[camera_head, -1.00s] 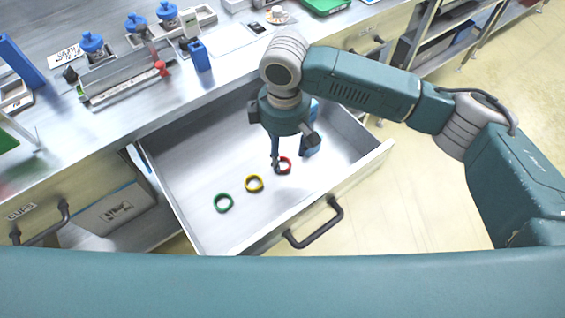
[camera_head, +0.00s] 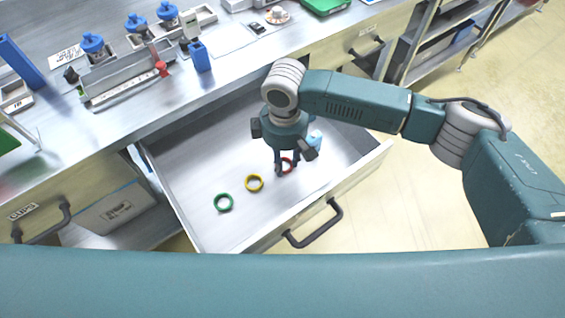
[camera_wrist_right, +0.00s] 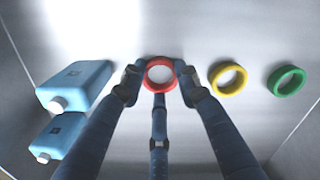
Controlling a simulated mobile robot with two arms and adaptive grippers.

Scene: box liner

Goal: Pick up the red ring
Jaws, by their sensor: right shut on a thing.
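The red ring (camera_head: 291,161) lies in the open drawer, partly covered by my right gripper (camera_head: 285,170). In the right wrist view the red ring (camera_wrist_right: 160,60) sits between the fingertips of my right gripper (camera_wrist_right: 160,80), which is shut on it. Two fingers press from the sides and a third reaches it from below in the picture. The ring looks to be at or close to the drawer floor; I cannot tell if it is lifted. My left gripper is not in view.
A yellow ring (camera_wrist_right: 227,91) and a green ring (camera_wrist_right: 301,80) lie to the right in the wrist view. Two blue bottles (camera_wrist_right: 74,85) (camera_wrist_right: 58,136) lie to the left. The drawer's front wall (camera_head: 318,204) has a black handle. The counter above holds lab items.

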